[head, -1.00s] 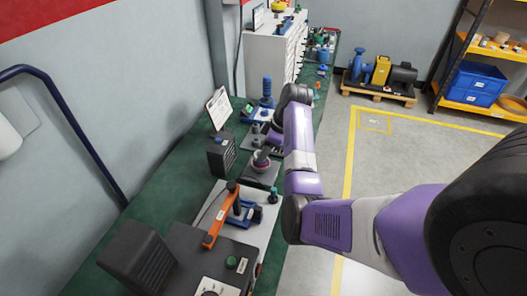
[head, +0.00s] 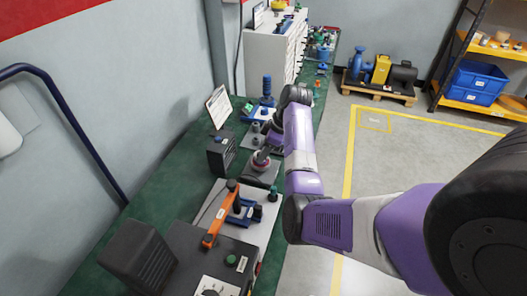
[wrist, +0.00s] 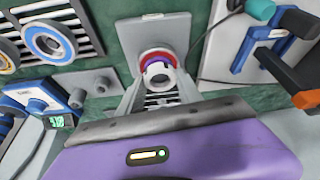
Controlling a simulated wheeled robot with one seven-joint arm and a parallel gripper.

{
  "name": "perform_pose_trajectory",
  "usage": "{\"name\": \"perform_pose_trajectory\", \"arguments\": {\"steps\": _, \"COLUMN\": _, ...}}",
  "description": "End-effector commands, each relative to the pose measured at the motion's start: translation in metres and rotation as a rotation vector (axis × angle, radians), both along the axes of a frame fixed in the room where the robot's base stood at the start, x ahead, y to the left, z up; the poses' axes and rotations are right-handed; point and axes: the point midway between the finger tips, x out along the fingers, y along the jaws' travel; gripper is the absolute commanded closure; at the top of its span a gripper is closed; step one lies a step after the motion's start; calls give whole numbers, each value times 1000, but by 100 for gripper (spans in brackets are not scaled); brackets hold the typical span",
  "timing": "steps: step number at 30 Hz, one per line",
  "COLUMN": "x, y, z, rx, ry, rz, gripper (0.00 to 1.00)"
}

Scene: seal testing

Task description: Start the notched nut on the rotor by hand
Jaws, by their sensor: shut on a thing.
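In the wrist view a grey ring-shaped part (wrist: 160,78), which looks like the notched nut, sits between the two fingers of my gripper (wrist: 158,92). My gripper is shut on it. Directly behind it are a red and blue-purple ring and a grey body, seemingly the rotor (wrist: 157,54), on a light grey block. I cannot tell whether nut and rotor touch. In the head view my gripper (head: 266,153) is over the pink-banded rotor (head: 261,165) on the bench, and hides the nut.
The green bench (head: 160,195) also carries a blue fixture with an orange handle (head: 222,215), a black box (head: 221,154) and a white sign (head: 218,106). In the wrist view a slotted tray with ringed parts (wrist: 48,40) is at upper left, and the blue-and-orange fixture (wrist: 265,45) at upper right.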

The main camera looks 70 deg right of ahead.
Motion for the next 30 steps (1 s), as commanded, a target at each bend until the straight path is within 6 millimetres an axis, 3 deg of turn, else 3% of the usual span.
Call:
{"name": "perform_pose_trajectory", "arguments": {"steps": 17, "x": -1, "y": 0, "z": -1, "rx": 0, "ry": 2, "rz": -9, "gripper": 100}}
{"name": "perform_pose_trajectory", "arguments": {"steps": 30, "x": -1, "y": 2, "z": -2, "rx": 0, "ry": 3, "rz": -141, "gripper": 100}}
